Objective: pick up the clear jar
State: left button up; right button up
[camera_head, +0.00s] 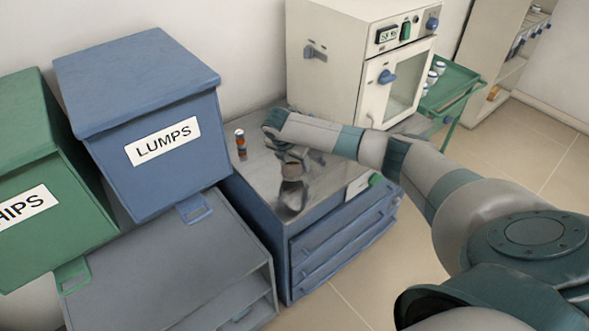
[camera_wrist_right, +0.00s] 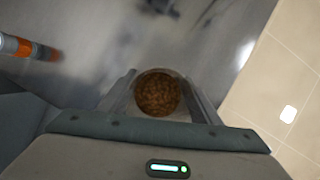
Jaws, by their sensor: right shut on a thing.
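In the right wrist view a round clear jar (camera_wrist_right: 158,93) with brown grainy contents sits between the two fingers of my right gripper (camera_wrist_right: 160,98). The fingers are shut on its sides. In the head view my right gripper (camera_head: 291,165) points down over the top of the blue drawer cabinet; the jar is hard to make out there, hidden by the gripper. A blurred darker patch shows on the cabinet top below the gripper. My left gripper is not in view.
A small orange-banded bottle (camera_head: 241,144) stands on the drawer cabinet (camera_head: 335,240), left of the gripper. Blue LUMPS (camera_head: 150,110) and green (camera_head: 35,180) bins stand at left. A white furnace (camera_head: 345,60) is behind. A green cart (camera_head: 450,90) with several small jars is at right.

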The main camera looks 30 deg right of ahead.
jog(key=s+d+r+b, duration=0.3)
jog(key=s+d+r, duration=0.2)
jog(key=s+r, duration=0.3)
jog(key=shift+s+d+r, duration=0.15)
jog(key=shift+s+r, duration=0.05)
jog(key=shift+s, duration=1)
jog(key=shift+o, duration=1.2)
jog(key=shift+c, duration=0.8)
jog(key=shift+w+f, duration=0.1)
